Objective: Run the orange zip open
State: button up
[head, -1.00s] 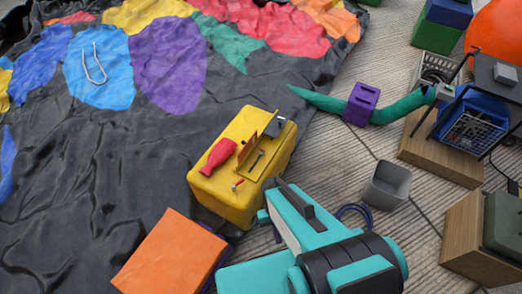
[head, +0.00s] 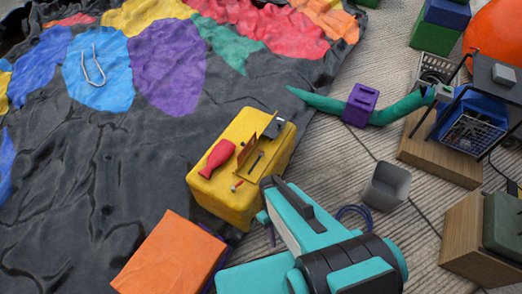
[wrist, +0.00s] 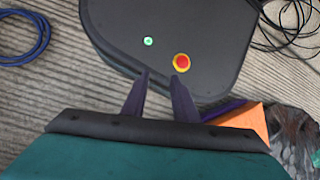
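No orange zip can be made out in either view. A deflated black sheet with coloured patches (head: 95,195), probably the bouncy castle, lies crumpled over the left of the head view. A light cord loop (head: 93,68) lies on its blue patch. In the wrist view my gripper (wrist: 158,78) shows two dark fingers standing apart with nothing between them. They point towards a dark surface with a red and yellow button, likely my own base.
A yellow block (head: 225,200) bearing a red bottle-shaped thing (head: 217,158) and small tools stands beyond my arm. An orange block (head: 165,256) is at lower left. A grey bin (head: 386,187), a green tube (head: 405,107) and wooden boxes (head: 470,232) occupy the right.

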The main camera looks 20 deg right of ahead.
jog(key=w+d+r+n+t+b, duration=0.1)
jog(key=w+r+n+b, duration=0.2)
jog(key=w, duration=0.9)
jog(key=w+d+r+n+t+b, duration=0.1)
jog(key=w+n+b, duration=0.3)
jog(key=w, duration=0.8)
jog(key=w+d+r+t+b, duration=0.3)
jog(key=w+r+b, duration=0.8)
jog(key=w, duration=0.6)
jog(key=shift+w+r+m+t+b, duration=0.15)
jog(key=shift+r+m+t+b, duration=0.2)
jog(key=shift+r+t, duration=0.45)
jog(key=shift+d, duration=0.1)
notch_tip(320, 180, down, 14)
jog(key=b, duration=0.3)
jog(key=shift+r, duration=0.2)
